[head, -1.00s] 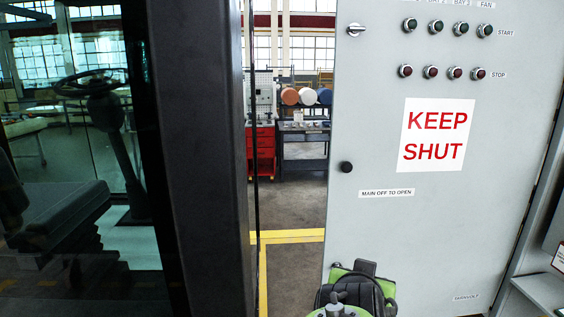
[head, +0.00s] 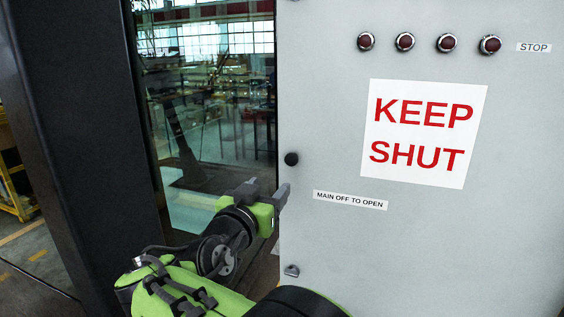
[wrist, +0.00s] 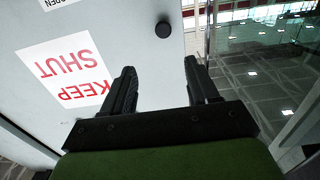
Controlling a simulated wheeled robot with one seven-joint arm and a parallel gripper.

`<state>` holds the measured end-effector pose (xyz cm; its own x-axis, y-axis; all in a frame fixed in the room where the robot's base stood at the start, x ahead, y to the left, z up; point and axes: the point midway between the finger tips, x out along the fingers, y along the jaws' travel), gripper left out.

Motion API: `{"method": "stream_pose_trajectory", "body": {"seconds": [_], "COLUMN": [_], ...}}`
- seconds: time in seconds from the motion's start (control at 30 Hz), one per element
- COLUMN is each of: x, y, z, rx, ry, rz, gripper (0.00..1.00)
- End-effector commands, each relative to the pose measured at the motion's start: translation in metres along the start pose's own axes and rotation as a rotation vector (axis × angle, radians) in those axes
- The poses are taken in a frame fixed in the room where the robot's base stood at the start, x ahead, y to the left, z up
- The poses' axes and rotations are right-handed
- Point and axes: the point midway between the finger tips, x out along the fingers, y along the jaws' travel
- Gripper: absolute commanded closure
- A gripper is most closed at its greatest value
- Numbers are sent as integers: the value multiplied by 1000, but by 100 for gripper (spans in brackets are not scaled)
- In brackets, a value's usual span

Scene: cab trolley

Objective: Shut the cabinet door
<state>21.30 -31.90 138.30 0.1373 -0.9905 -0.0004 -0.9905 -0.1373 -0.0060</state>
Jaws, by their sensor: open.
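The grey cabinet door (head: 330,240) fills the right of the head view, with a red KEEP SHUT sign and a row of red stop buttons. Its left edge stands free, with glass and workshop showing past it; I cannot tell how far ajar it is. A round black knob (head: 291,159) sits near that edge. My gripper (head: 268,192) is open and empty, just below and left of the knob in the picture. In the wrist view the knob (wrist: 163,30) shows beyond the gap between my open fingertips (wrist: 160,68); no contact shows.
A dark cab pillar (head: 85,130) stands at the left, with a glass pane (head: 205,110) between it and the door. A small metal catch (head: 291,271) is low on the door's edge. Yellow steps or railing (head: 15,170) show at the far left.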

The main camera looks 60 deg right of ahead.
Motion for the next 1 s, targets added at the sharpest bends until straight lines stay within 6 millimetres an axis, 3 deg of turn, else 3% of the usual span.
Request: {"method": "stream_pose_trajectory", "body": {"seconds": [0.17,0.6,0.8,1.0], "x": [28,135,155,156], "y": [2,2,0,0], "z": [-2,-3,-1,0], "rx": [-2,-3,-1,0], "ry": [-2,-3,-3,-2], "rz": [7,5,0,-1], "gripper": [41,41,41,41]}}
